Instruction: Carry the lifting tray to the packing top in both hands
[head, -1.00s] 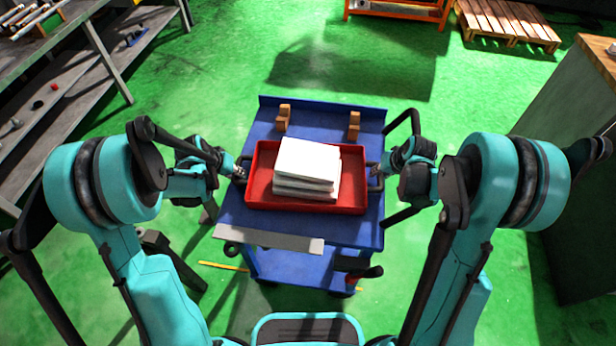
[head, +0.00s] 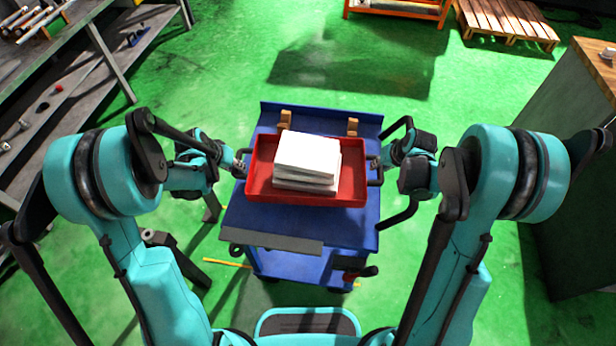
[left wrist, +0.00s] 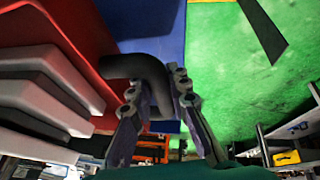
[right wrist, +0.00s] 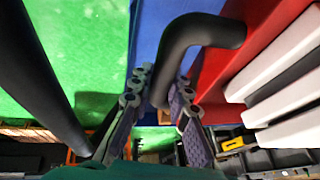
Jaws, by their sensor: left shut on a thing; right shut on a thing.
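The lifting tray is a red open tray (head: 353,185) with a stack of white slabs (head: 307,155) in it. It is level above the blue trolley (head: 300,222) and seems clear of its top. My left gripper (head: 239,168) is shut on the tray's left black handle, which shows in the left wrist view (left wrist: 148,72). My right gripper (head: 375,168) is shut on the right black handle, seen in the right wrist view (right wrist: 195,32). A wood-topped bench (head: 597,62) stands at the right edge; I cannot tell whether it is the packing top.
Two wooden blocks (head: 352,127) stand on the trolley behind the tray. A grey shelved bench (head: 75,85) is at the left. An orange frame (head: 395,10) and a wooden pallet (head: 506,22) are at the back. Green floor (head: 470,90) is open between the trolley and the wood-topped bench.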

